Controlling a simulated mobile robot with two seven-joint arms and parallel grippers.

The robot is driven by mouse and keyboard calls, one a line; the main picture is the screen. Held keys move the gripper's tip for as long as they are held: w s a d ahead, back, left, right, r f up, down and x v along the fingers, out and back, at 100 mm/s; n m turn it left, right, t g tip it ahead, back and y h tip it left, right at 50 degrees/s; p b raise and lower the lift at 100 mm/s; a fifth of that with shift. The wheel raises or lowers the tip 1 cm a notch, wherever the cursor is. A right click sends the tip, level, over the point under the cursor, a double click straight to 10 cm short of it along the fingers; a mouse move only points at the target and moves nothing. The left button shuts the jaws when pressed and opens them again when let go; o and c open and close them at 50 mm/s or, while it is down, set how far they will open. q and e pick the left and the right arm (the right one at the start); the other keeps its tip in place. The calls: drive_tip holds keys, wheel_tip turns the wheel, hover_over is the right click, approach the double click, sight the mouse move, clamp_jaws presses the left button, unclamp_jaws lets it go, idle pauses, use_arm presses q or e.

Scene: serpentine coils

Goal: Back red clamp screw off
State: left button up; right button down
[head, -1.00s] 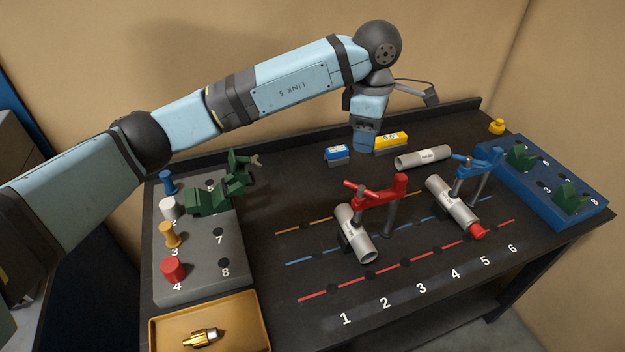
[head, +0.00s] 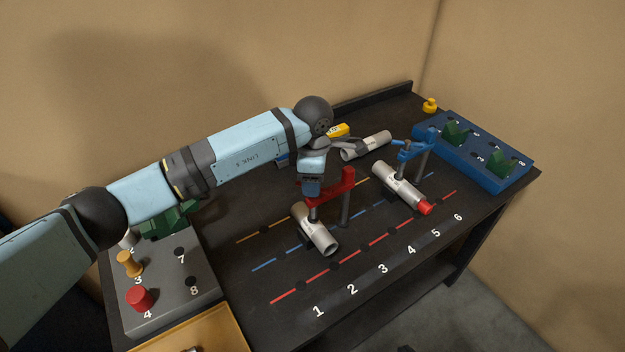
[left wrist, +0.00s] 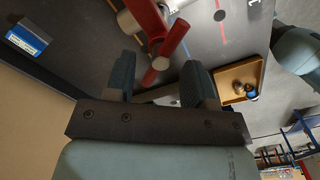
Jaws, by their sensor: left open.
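The red clamp (head: 346,186) stands on the dark table, its arm over a grey pipe (head: 318,236) near marks 1 and 2. My left gripper (head: 311,188) is over its screw end, pointing down, and hides the screw's top in the head view. In the left wrist view the red clamp (left wrist: 147,18) reaches in from the top. Its red screw handle (left wrist: 173,38) lies just beyond and between the open fingers of my left gripper (left wrist: 160,78). I cannot tell whether a finger touches it. My right gripper is not in view.
A blue clamp (head: 414,150) stands over a second pipe (head: 398,183) with a red end cap (head: 425,208). A loose pipe (head: 374,143) lies behind. A grey peg board (head: 200,285) is at left, a blue board (head: 480,150) at right.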

use_arm(q)
drive_tip(key=shift+f, duration=0.9)
drive_tip(key=shift+c, duration=0.4)
clamp_jaws()
drive_tip(key=shift+o, duration=0.4)
unclamp_jaws()
drive_tip(key=shift+r, duration=0.1)
